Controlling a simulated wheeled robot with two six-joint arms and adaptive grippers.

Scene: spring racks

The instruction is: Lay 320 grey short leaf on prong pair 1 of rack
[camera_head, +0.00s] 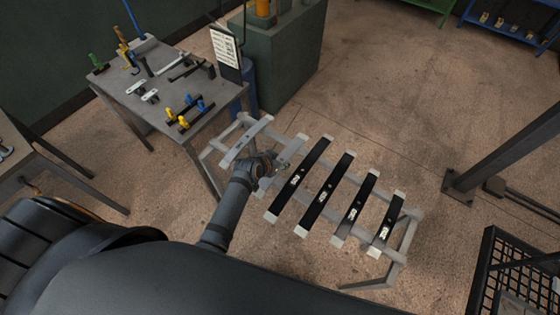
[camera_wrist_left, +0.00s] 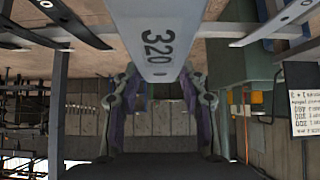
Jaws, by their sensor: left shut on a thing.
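The grey short leaf marked 320 (camera_wrist_left: 158,40) is held by my left gripper (camera_wrist_left: 160,98), whose fingers show on both sides below it. In the head view the left gripper (camera_head: 278,166) is over the left part of the rack (camera_head: 398,250), and it partly hides the grey leaf (camera_head: 291,148). The leaf is between another grey leaf (camera_head: 246,141) at the rack's left end and the first of several black leaves (camera_head: 300,180). Whether the held leaf touches the prongs cannot be told. My right gripper is not in view.
A grey table (camera_head: 130,98) with tools and clamps stands at the upper left. A green cabinet (camera_head: 285,60) is behind the rack, with a printed sheet (camera_head: 225,47) beside it. A dark mesh crate (camera_head: 510,275) is at the lower right.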

